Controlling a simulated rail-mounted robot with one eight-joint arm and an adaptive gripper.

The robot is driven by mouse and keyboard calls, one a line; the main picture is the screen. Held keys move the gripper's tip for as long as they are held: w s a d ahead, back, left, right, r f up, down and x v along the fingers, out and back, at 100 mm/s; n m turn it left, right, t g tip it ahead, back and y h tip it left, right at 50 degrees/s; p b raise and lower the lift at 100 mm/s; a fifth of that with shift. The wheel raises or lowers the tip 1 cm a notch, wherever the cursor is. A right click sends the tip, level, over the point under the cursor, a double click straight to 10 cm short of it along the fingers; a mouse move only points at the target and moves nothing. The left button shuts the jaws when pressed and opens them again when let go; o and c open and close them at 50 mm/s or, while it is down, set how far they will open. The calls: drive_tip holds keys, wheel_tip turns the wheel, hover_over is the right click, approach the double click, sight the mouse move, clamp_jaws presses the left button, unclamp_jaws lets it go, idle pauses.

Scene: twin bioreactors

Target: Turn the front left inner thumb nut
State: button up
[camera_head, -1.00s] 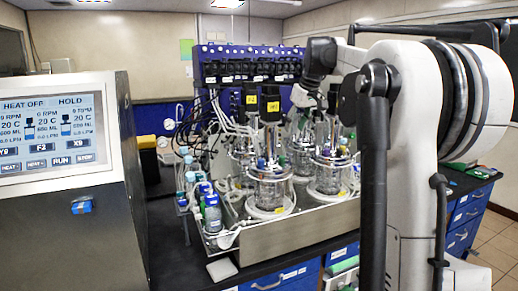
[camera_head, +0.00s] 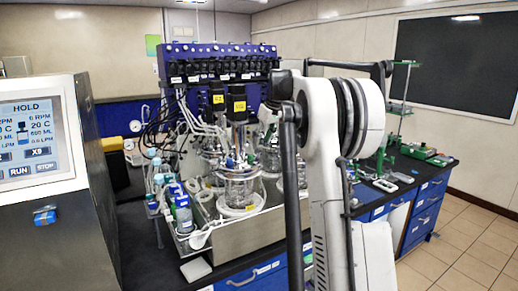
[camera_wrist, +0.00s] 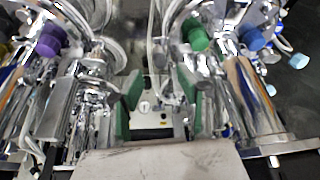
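The front left glass vessel (camera_head: 238,188) stands upright in a metal tray, with a steel head plate, tubes and a black motor (camera_head: 236,103) with a yellow label above it. I cannot single out the inner thumb nut in either view. In the wrist view my gripper (camera_wrist: 159,108) is open, its two green-padded fingers apart with nothing seen held between them. It is among shiny steel fittings, with a purple cap (camera_wrist: 50,40) at left and a green cap (camera_wrist: 196,36) and blue cap (camera_wrist: 252,39) at right.
Tubing and bottles (camera_head: 182,216) crowd the tray's left end. A control console (camera_head: 42,170) stands at left. A blue pump rack (camera_head: 222,62) is behind the vessels. Another bench with green equipment (camera_head: 424,154) is at right, beside open tiled floor (camera_head: 455,245).

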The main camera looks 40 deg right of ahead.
sight(258, 151)
drive_tip(key=shift+x, duration=2.65)
drive_tip(key=shift+c, duration=0.4)
clamp_jaws()
